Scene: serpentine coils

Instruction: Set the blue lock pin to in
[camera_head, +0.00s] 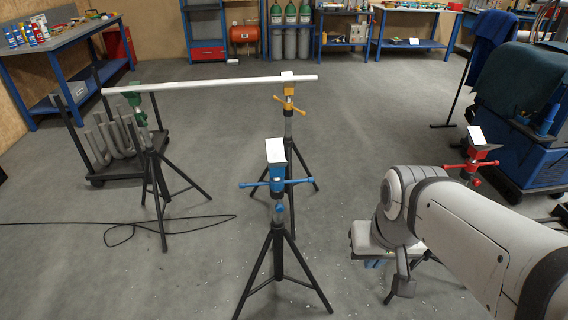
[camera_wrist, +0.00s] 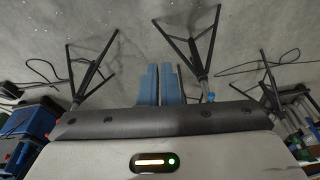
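The blue stand (camera_head: 277,180) stands upright on a black tripod in the middle of the head view, with a flat pale plate on top and a blue cross handle. A small blue knob (camera_head: 280,208), which looks like the lock pin, sits on its column below the handle. Whether it is in or out is too small to tell. A blue part of this stand seems to show in the wrist view (camera_wrist: 211,97), right of my fingers. My gripper (camera_wrist: 159,70) has two blue fingers side by side with nothing seen between them. In the head view my arm partly hides it, right of the stand.
A long white pipe (camera_head: 220,85) rests on the green stand (camera_head: 137,108) and the yellow stand (camera_head: 288,92) behind. A red stand (camera_head: 475,150) is beyond my arm. A cart with bent pipes (camera_head: 115,137) stands left. A black cable (camera_head: 165,222) lies on the floor.

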